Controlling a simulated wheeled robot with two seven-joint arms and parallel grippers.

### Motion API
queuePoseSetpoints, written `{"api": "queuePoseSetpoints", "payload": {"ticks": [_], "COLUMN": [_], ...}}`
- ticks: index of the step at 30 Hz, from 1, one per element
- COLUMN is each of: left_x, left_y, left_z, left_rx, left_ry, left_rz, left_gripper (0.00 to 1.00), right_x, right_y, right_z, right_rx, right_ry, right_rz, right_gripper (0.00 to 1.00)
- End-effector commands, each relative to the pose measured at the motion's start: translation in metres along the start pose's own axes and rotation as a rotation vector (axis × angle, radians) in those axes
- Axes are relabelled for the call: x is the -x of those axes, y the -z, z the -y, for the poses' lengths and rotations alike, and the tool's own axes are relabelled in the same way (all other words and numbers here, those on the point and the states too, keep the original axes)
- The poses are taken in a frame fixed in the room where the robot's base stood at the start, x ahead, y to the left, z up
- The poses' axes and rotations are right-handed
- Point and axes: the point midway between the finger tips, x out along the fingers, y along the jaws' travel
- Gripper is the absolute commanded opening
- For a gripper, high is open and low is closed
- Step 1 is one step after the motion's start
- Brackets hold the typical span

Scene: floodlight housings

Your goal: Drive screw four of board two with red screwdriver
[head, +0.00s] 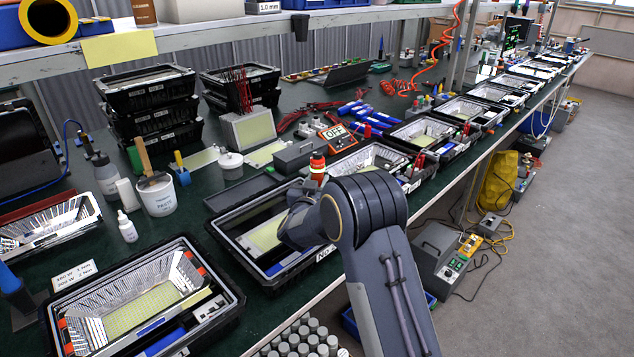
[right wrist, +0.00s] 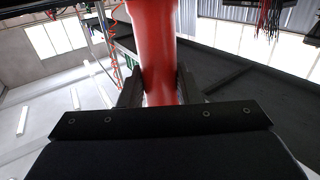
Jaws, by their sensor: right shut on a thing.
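My right gripper (right wrist: 160,88) is shut on the red screwdriver (right wrist: 158,45), whose thick red handle stands between the two dark fingers in the right wrist view. In the head view a red-orange top with a pale band (head: 317,166), probably the screwdriver's, stands above my right wrist. My right arm reaches over a black floodlight housing (head: 222,222) with a yellowish LED board (head: 266,236) in it. The arm hides the housing's right part and the screwdriver's tip. Screws are too small to tell, and no board number is readable. My left gripper is not in view.
Another open housing (head: 215,332) stands at the front left, and more line the bench edge to the right. A white paste tub (head: 158,197) and stacked black crates (head: 150,118) stand behind. Grey cylinders (head: 303,338) sit below the bench edge. A shelf (head: 250,27) crosses above.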

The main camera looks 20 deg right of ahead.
Motion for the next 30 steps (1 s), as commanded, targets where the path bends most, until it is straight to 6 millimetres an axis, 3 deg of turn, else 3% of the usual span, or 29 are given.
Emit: {"api": "queuePoseSetpoints", "payload": {"ticks": [11,30], "left_x": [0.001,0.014], "left_y": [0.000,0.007], "left_z": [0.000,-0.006], "left_rx": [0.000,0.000], "left_ry": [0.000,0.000], "left_rz": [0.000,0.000], "left_gripper": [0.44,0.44], "right_x": [0.001,0.000], "right_y": [-0.005,0.025], "right_z": [0.000,0.000], "right_rx": [0.004,0.000], "right_ry": [0.002,0.000], "right_rz": [0.015,0.002], "right_gripper": [0.03,0.03]}}
